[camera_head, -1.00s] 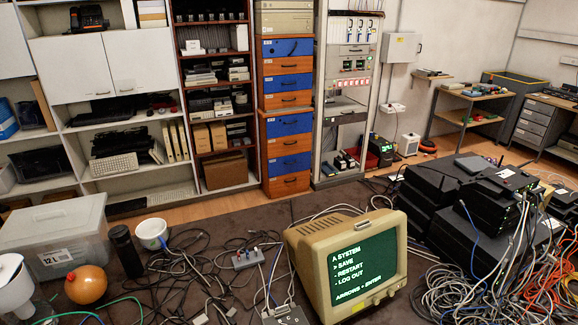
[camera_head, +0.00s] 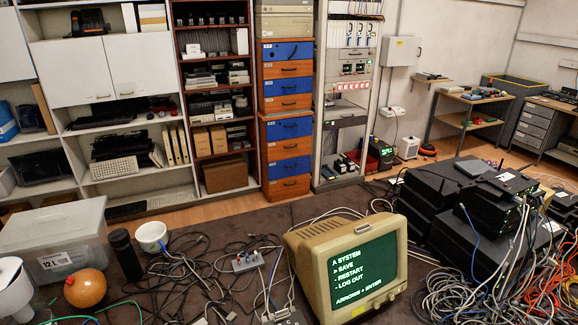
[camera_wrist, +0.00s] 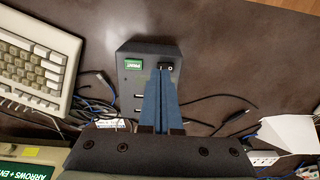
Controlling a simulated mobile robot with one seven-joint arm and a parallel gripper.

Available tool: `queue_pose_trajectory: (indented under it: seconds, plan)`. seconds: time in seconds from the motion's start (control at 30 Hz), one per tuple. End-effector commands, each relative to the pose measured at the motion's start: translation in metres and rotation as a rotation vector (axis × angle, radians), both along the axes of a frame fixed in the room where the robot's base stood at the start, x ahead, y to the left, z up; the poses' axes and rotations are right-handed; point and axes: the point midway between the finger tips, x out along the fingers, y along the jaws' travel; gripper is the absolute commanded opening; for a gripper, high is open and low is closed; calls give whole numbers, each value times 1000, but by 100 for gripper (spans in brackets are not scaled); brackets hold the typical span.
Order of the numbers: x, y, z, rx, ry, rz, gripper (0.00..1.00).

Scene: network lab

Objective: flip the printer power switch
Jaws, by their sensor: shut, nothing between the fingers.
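In the wrist view a dark box (camera_wrist: 148,58) with a small green display (camera_wrist: 133,64) lies under my gripper. The display lettering seems to read "PRINT". A small black switch (camera_wrist: 168,67) with white marks sits at the right of the display. My gripper (camera_wrist: 163,70), with blue-grey fingers, is shut and empty. Its tips reach the switch in the picture and partly cover it. I cannot tell whether they touch it, or which way the switch is set. The head view shows neither the gripper nor this box clearly.
In the wrist view a keyboard (camera_wrist: 38,55) lies left of the box, with loose cables around. A white object (camera_wrist: 290,132) is at right. In the head view a CRT monitor (camera_head: 305,240) stands at the front, with stacked black devices (camera_head: 455,200) right of it.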

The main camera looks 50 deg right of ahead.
Motion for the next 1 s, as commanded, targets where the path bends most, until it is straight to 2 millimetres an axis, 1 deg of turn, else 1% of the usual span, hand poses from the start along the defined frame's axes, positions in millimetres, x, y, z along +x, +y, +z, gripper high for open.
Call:
queue_pose_trajectory:
  seconds: [0.37,1.0]
  plan:
    - [0,0,-1,0,0,0,0]
    - [0,0,-11,0,0,0,0]
